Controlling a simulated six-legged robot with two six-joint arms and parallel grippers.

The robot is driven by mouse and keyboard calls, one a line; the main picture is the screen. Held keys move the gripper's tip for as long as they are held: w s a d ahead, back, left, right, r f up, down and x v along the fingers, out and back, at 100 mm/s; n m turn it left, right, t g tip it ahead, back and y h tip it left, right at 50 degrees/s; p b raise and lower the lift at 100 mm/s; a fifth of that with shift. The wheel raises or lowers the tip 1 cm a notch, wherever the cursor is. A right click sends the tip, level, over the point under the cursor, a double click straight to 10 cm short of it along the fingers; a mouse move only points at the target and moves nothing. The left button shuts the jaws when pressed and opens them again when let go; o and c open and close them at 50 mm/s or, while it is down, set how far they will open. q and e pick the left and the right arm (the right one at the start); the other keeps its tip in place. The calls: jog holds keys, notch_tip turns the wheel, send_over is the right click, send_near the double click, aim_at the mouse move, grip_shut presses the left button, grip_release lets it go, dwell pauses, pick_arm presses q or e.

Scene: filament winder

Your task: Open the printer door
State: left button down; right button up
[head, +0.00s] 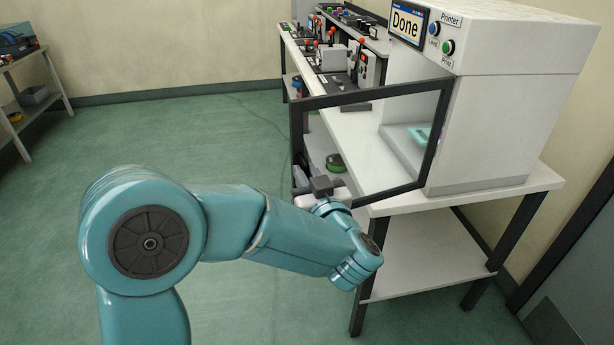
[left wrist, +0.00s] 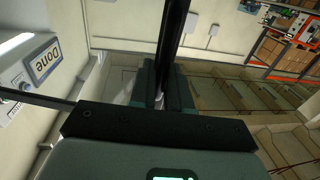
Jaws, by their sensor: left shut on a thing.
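The white printer (head: 500,110) stands on a white table at the right, its screen (head: 408,23) reading "Done". Its door (head: 370,92), a clear panel in a black frame, stands swung out from the front, with its free edge to the left. A teal printed piece (head: 420,135) lies inside the printer. My left gripper (head: 300,182) is at the lower free edge of the door. In the left wrist view its fingers (left wrist: 160,88) are shut on a dark upright bar of the door (left wrist: 174,35). The contact is partly hidden in the head view. My right gripper is not in view.
The white table (head: 480,197) has a lower shelf (head: 425,255) and dark legs. A bench with several devices (head: 345,60) runs behind the door. A shelf rack (head: 30,95) stands far left. Green floor (head: 200,140) is clear between.

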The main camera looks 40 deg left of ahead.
pick_arm(q)
jog(key=c, duration=1.3)
grip_release()
jog(key=b+v, duration=0.1)
jog(key=v, duration=1.5)
jog(key=shift+d, duration=0.1)
